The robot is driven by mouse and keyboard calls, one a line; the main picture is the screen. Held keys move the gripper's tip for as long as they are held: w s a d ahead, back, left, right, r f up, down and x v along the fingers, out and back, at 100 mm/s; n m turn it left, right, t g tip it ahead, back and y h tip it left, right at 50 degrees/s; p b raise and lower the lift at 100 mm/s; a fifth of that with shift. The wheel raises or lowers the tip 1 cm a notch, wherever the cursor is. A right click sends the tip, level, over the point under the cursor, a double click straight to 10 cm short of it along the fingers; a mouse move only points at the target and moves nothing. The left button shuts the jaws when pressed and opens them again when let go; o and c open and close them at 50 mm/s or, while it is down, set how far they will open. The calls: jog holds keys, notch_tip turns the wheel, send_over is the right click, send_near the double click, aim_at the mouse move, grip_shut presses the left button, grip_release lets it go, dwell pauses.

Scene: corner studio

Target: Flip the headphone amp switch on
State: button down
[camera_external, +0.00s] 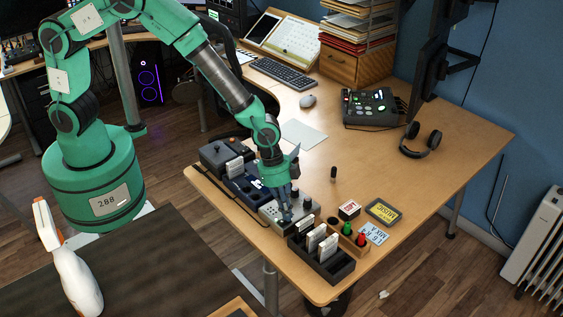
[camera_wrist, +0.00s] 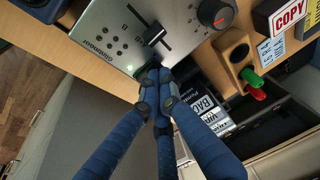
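The headphone amp appears to be the light grey box (camera_external: 270,212) on the desk; its face fills the top of the wrist view (camera_wrist: 105,25). My gripper (camera_external: 287,214) is over the box's near side. In the wrist view its blue fingers (camera_wrist: 155,84) are drawn together at the box's edge, beside the green light. The tips hide a dark part there; I cannot tell whether they touch it or how the switch is set.
A black divided tray (camera_external: 338,271) with cards and a wooden holder with green and red items (camera_external: 346,229) stand close by. A COPY block (camera_external: 349,210), a dark framed card (camera_external: 383,212) and dark blue box (camera_external: 245,183) are near. The desk's middle (camera_external: 345,160) is mostly clear.

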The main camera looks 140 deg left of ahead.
jog(key=shift+s+d+f, duration=0.15)
jog(key=shift+d+f, duration=0.05)
jog(key=shift+a+r, duration=0.1)
jog(key=shift+r, duration=0.3)
notch_tip(320, 180, up, 13)
jog(key=s+a+p, duration=0.2)
jog(key=p, duration=0.1)
jog(key=shift+s+a, duration=0.3)
jog(key=shift+d, duration=0.1)
